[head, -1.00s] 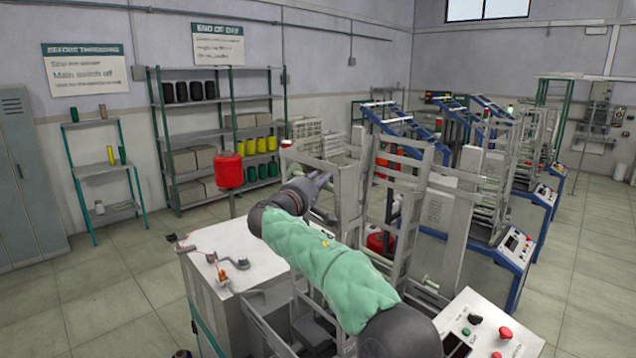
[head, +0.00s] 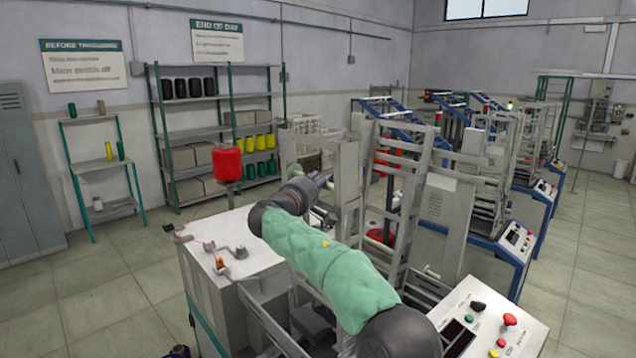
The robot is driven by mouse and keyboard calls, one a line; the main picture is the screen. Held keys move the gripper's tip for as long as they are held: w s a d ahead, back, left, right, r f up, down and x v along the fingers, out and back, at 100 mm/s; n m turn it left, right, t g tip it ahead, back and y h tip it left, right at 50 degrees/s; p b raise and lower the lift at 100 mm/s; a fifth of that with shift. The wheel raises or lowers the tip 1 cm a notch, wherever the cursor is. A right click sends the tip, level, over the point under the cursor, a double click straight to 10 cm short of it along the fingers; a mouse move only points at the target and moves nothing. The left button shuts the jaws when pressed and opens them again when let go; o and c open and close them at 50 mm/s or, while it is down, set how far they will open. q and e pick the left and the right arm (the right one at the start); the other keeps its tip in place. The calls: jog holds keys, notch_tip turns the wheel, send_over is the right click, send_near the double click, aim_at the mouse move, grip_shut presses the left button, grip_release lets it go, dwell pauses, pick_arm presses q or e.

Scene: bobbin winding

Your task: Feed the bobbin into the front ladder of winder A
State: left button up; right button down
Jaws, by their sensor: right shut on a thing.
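Winder A's frame of pale grey uprights and rungs (head: 412,208) stands right of centre, with its sloped control panel (head: 480,318) in front. My right arm, in a green padded sleeve, reaches across from the bottom. My right gripper (head: 322,179) is at its far end, beside the left upright (head: 349,190) of the frame. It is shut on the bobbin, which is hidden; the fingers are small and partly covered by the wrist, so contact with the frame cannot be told. My left gripper is not in view.
A red thread cone (head: 227,165) stands on a post behind the grey bench top (head: 245,245), which carries small metal guides. Shelves (head: 212,130) with cones and boxes line the back wall. More winders stand to the right. The floor at left is clear.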

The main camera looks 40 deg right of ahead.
notch_tip(320, 180, down, 4)
jog(key=b, duration=0.3)
jog(key=shift+d+r, duration=0.1)
jog(key=c, duration=0.6)
grip_release()
jog(key=shift+o, duration=0.2)
jog(key=s+a+r, duration=0.2)
jog(key=a+r, duration=0.2)
jog(key=a, duration=0.3)
jog(key=shift+s+r, duration=0.15)
jog(key=shift+r, duration=0.2)
dwell(0.3)
